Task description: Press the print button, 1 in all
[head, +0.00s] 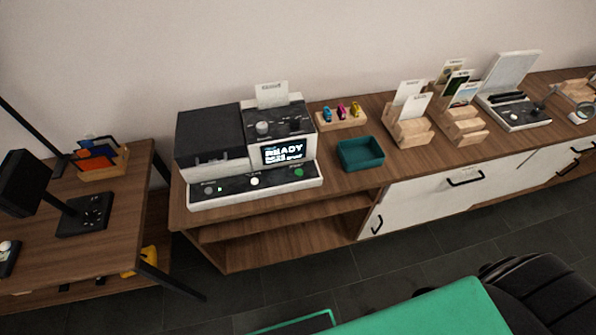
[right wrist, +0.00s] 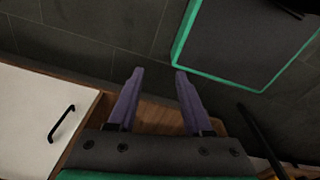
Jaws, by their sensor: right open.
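The labels are too small to read, so I cannot tell which is the print button. My right gripper (right wrist: 159,76) is open and empty in the right wrist view, over the floor and sideboard edge, away from the printer. My left gripper is not in view.
A teal tray (head: 360,154) and a wooden block with coloured pieces (head: 341,116) sit right of the printer. Wooden card holders (head: 409,130) stand further right. A separate table (head: 120,214) with a black stand is at left. Dark floor (head: 330,262) lies in front.

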